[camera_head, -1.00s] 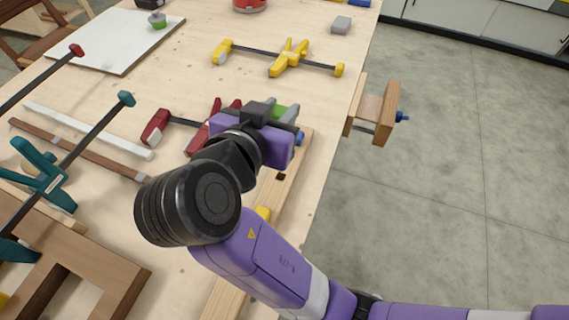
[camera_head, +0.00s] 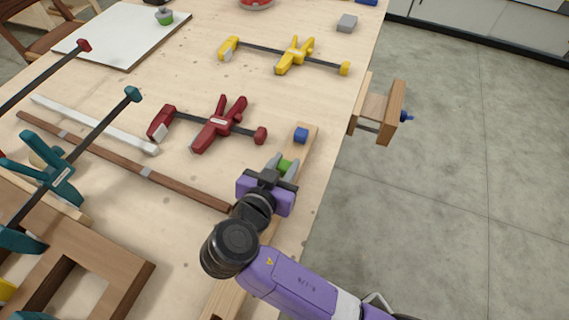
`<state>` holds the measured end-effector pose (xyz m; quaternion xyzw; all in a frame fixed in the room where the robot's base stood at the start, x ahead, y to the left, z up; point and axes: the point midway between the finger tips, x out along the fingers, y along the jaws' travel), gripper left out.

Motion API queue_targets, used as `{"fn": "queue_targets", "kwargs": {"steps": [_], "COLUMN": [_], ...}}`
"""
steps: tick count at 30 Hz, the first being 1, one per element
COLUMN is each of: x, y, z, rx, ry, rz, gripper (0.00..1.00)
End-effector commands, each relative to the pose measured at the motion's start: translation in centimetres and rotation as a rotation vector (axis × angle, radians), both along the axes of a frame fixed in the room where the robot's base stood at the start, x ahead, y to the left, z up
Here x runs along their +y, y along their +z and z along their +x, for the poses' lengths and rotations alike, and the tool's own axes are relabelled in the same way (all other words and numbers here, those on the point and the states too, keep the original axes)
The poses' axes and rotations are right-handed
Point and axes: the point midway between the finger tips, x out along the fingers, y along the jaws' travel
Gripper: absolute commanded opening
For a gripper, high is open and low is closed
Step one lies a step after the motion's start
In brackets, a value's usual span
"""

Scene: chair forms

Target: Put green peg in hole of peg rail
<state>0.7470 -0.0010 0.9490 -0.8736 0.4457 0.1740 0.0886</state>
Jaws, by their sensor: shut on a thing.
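My purple gripper (camera_head: 280,162) is over the wooden peg rail (camera_head: 307,147), near the rail's far end. It is shut on the green peg (camera_head: 286,165), of which a small green part shows between the grey fingers. A blue peg (camera_head: 301,134) stands in the rail just beyond the green one. The hole under the green peg is hidden by my gripper, so I cannot tell whether the peg is in a hole or above it. The near part of the rail is partly covered by my arm.
A red clamp (camera_head: 219,124) lies left of the rail, and a yellow clamp (camera_head: 295,56) lies farther back. A brown wooden strip (camera_head: 110,153) and a teal clamp (camera_head: 55,170) lie at left. A wooden vise (camera_head: 390,110) projects from the table's right edge.

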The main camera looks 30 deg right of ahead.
Motion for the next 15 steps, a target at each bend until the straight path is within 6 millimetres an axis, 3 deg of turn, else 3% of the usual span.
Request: {"fn": "queue_targets", "kwargs": {"steps": [14,15], "x": [0.02,0.02], "y": [-1.13,-1.05], "z": [0.01,0.01], "rx": [0.0,0.0], "ry": [0.001,0.001], "rz": [0.0,0.0], "gripper": [0.0,0.32]}}
